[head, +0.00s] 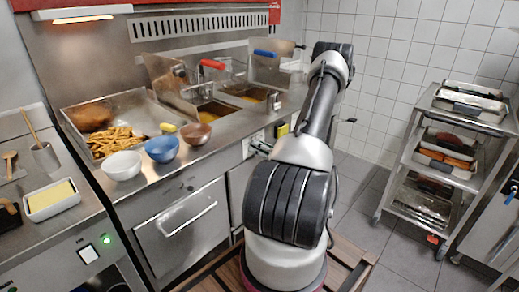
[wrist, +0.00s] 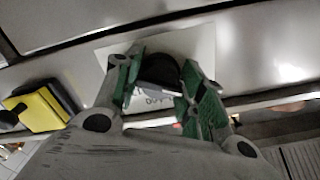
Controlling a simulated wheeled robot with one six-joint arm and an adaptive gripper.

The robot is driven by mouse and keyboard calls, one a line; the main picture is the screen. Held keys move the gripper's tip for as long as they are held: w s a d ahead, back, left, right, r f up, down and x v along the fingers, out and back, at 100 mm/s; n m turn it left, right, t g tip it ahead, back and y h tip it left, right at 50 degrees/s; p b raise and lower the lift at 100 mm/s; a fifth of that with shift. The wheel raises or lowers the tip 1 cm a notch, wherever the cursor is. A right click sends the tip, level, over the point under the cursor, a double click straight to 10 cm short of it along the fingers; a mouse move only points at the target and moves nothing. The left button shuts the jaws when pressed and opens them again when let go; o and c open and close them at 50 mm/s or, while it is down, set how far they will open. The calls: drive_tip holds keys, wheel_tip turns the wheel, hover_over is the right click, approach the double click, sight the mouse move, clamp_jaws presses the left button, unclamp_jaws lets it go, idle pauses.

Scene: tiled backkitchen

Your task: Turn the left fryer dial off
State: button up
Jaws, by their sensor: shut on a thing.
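A dark round dial (wrist: 158,70) sits on a white plate (wrist: 192,48) with printed marks in the wrist view. My gripper (wrist: 157,82) has its two green-padded fingers on either side of the dial and is shut on it. The fingers hide part of the dial, and I cannot read its setting. In the head view the white plate (head: 249,147) is on the steel front below the fryer, and my arm partly hides this area.
A yellow and black part (wrist: 42,107) is beside my gripper in the wrist view. White (head: 122,166), blue (head: 162,149) and brown (head: 195,133) bowls stand along the counter's front edge. A steel trolley (head: 409,158) stands on the right, with open tiled floor before it.

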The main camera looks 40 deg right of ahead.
drive_tip(key=o, duration=1.1)
drive_tip(key=shift+c, duration=0.2)
drive_tip(key=s, duration=1.2)
drive_tip(key=shift+d, duration=0.45)
